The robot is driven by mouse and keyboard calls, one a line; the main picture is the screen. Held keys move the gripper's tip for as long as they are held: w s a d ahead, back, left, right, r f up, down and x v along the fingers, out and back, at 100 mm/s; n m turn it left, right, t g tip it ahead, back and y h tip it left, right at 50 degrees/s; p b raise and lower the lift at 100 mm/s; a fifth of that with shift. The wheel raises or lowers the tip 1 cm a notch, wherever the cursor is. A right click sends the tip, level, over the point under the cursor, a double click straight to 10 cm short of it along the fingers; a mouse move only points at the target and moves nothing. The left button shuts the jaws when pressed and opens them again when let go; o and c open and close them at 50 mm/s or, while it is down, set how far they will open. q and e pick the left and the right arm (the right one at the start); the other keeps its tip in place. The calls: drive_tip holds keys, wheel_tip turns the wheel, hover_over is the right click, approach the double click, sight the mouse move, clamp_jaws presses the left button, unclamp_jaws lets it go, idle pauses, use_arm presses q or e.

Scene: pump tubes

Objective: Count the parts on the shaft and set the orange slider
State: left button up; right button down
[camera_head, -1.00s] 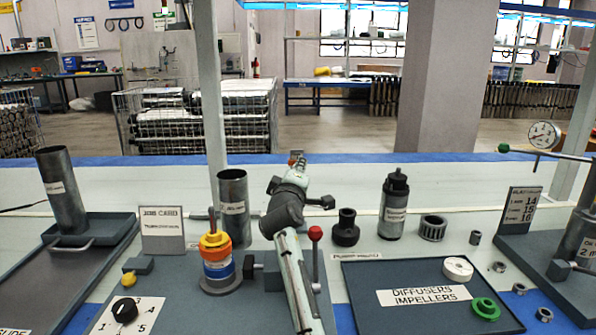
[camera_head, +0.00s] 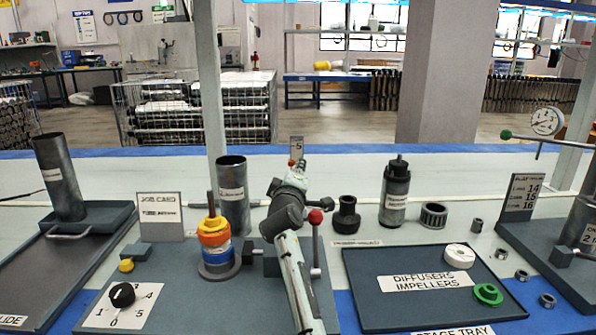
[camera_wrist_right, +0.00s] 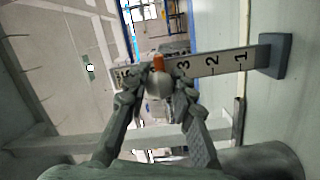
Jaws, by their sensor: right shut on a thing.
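The orange slider (camera_wrist_right: 158,63) sits on an upright numbered scale (camera_wrist_right: 225,62); in the right wrist view it is beyond the 3, between 3 and the far end, covering the 4 position. My right gripper (camera_wrist_right: 158,85) is shut on the slider's pale rounded body. In the head view the scale's top (camera_head: 296,146) reads 5, with an orange bit of the slider just under it. The shaft (camera_head: 211,200) stands upright on a grey base, carrying stacked orange, yellow-orange, white and blue parts (camera_head: 214,235). My left gripper is not in view.
A black dial knob (camera_head: 122,294) is on a white numbered plate at front left. A red-knobbed lever (camera_head: 315,217) stands close right of my arm. A dark tray (camera_head: 375,300) holds white and green rings. Metal cylinders (camera_head: 232,205) and a job card (camera_head: 160,217) stand behind.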

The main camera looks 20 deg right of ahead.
drive_tip(key=c, duration=1.3)
unclamp_jaws()
drive_tip(key=shift+o, duration=0.2)
